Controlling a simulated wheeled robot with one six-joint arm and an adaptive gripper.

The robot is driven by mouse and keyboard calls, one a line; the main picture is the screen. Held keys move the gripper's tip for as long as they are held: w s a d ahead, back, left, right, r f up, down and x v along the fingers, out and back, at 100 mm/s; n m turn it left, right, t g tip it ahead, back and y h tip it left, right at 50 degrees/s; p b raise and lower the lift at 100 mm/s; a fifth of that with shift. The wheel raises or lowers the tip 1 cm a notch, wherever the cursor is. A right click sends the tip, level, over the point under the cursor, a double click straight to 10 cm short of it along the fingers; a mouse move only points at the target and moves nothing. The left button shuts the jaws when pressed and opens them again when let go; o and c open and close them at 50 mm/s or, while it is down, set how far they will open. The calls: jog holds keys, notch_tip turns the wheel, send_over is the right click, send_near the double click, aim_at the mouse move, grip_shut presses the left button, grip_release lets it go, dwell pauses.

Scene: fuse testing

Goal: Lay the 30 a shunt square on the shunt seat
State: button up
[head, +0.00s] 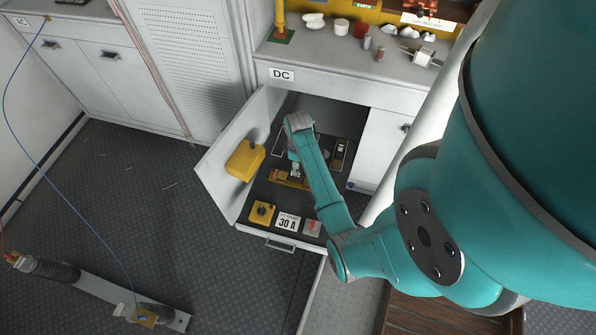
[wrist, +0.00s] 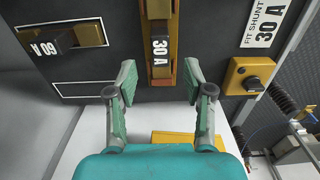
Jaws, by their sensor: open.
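The 30 A shunt, a black block marked 30 A (wrist: 161,46), lies along a gold-coloured strip (wrist: 159,77) in the wrist view and looks in line with it. The strip runs out of the frame at the top, so I cannot tell how both shunt ends rest. The gold-brown seat area (head: 285,180) shows under my arm in the head view, partly hidden. My gripper (wrist: 160,78) is open, with one finger on each side of the shunt and gaps between. In the head view my gripper (head: 295,168) is low over the seat.
A 60 A shunt (wrist: 55,44) lies in a white outline to the left in the wrist view.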

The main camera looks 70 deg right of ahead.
jog(key=s+a+r+t+h, duration=0.1)
jog(key=s+a+t+h, duration=0.15)
jog(key=a, duration=0.95)
jog(key=s+a+r+t+h, duration=0.15)
jog(key=a+t, duration=0.25)
jog(key=a, duration=0.9)
jog(key=s+a+r+t+y, duration=0.1)
jog(key=s+a+r, duration=0.3)
jog(key=r, duration=0.5)
jog(key=s+a+r+t+y, duration=0.1)
jog(key=s+a+r+t, duration=0.2)
jog(key=r, duration=0.5)
jog(key=s+a+r+t+y, duration=0.2)
jog(key=s+a+r+t, duration=0.2)
jog(key=r, duration=0.5)
jog(key=shift+s+a+r+m, duration=0.3)
jog(key=shift+s+m, duration=0.1)
jog(key=shift+s, duration=0.7)
